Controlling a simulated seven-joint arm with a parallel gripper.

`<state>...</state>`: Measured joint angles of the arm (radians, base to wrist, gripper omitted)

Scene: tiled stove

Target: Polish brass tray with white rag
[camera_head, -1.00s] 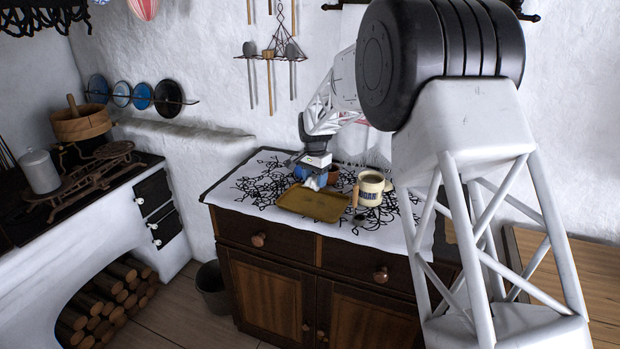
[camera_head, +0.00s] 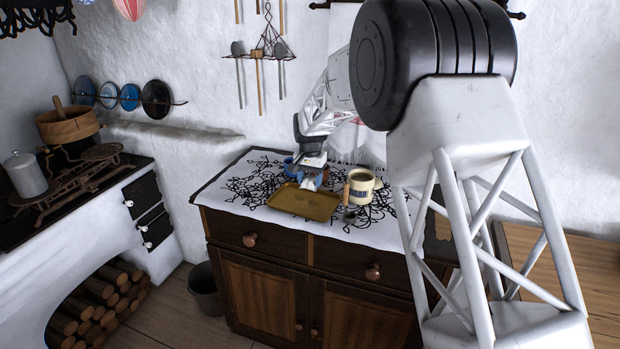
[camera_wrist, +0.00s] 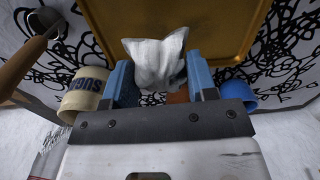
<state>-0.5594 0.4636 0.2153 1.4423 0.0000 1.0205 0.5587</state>
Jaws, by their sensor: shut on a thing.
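The brass tray (camera_head: 303,204) lies flat on the patterned white cloth of the cabinet top. Its yellow surface also fills the top of the wrist view (camera_wrist: 205,20). My gripper (camera_head: 312,181) is over the tray's back edge, pointing down. Its blue fingers are shut on the crumpled white rag (camera_wrist: 155,62), which sticks out past the fingertips and overlaps the tray's edge in the wrist view. A bit of the rag shows at the fingertips in the head view (camera_head: 313,185). I cannot tell whether the rag touches the tray.
A cream sugar mug (camera_head: 361,188) stands right of the tray, with a wooden-handled ladle (camera_head: 348,205) beside it. A blue mug (camera_head: 290,167) stands behind the tray, partly hidden. An orange-brown pot (camera_wrist: 178,97) shows between my fingers. The cloth left of the tray is clear.

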